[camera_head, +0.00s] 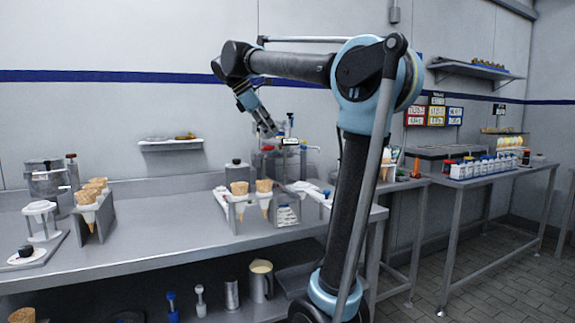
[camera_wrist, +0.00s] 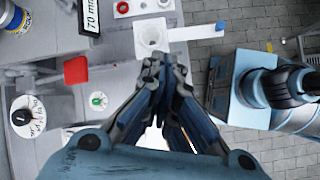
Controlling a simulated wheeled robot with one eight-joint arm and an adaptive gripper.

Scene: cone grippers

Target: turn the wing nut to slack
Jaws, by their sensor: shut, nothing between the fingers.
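My gripper (camera_head: 270,130) points down over the right part of the metal bench, near a cluster of small fittings. In the wrist view its dark fingertips (camera_wrist: 163,67) are together, with nothing held between them. They lie in the picture just below a white square block with a round funnel-like hollow (camera_wrist: 151,38). I cannot pick out the wing nut for certain. A small green piece on a white disc (camera_wrist: 97,100) and a black knob on a marked white dial (camera_wrist: 21,116) lie to the left of the fingers, apart from them.
A red square piece (camera_wrist: 76,69) and a "70 mm" plate (camera_wrist: 90,15) lie at left. The bench edge and tiled floor (camera_wrist: 205,50) are to the right. The bench's middle (camera_head: 160,225) is clear.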

